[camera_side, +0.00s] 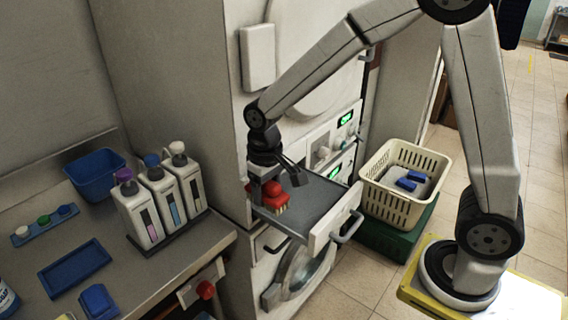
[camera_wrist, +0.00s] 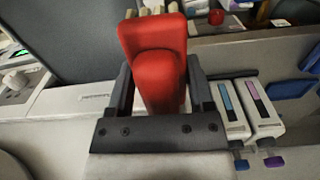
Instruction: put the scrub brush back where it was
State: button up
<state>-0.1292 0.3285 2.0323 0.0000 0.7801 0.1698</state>
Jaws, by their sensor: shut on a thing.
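The scrub brush (camera_side: 273,195) has a red body and pale bristles. In the side view it is at the left end of a pulled-out grey drawer (camera_side: 318,202), with its bristles facing down. My gripper (camera_side: 277,178) is shut on the brush from above. In the wrist view the red brush (camera_wrist: 158,65) fills the space between the two dark fingers (camera_wrist: 160,95), and its bristles show at the top edge. I cannot tell whether the bristles touch the drawer floor or hang just above it.
Left of the drawer, a counter holds several white bottles (camera_side: 158,200), a blue bin (camera_side: 95,174) and a blue tray (camera_side: 75,268). A cream basket (camera_side: 403,181) with blue-and-grey things stands to the right. The rest of the drawer looks empty.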

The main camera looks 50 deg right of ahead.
jog(key=a, duration=0.6)
jog(key=shift+s+a, duration=0.25)
jog(key=shift+a, duration=0.05)
jog(key=w+a+f, duration=0.1)
jog(key=w+f, duration=0.1)
jog(key=w, duration=0.2)
jog(key=w+a+f, duration=0.1)
jog(key=w+f, duration=0.2)
jog(key=w, duration=0.1)
jog(key=w+f, duration=0.3)
jog(key=w, duration=0.1)
jog(key=shift+w+a+f, duration=0.15)
jog(key=shift+a+f, duration=0.05)
jog(key=shift+a, duration=0.2)
jog(key=shift+w+a+f, duration=0.1)
jog(key=shift+w+f, duration=0.3)
jog(key=shift+f, duration=0.05)
jog(key=shift+w+a+f, duration=0.1)
jog(key=shift+w+f, duration=0.15)
jog(key=shift+f, duration=1.55)
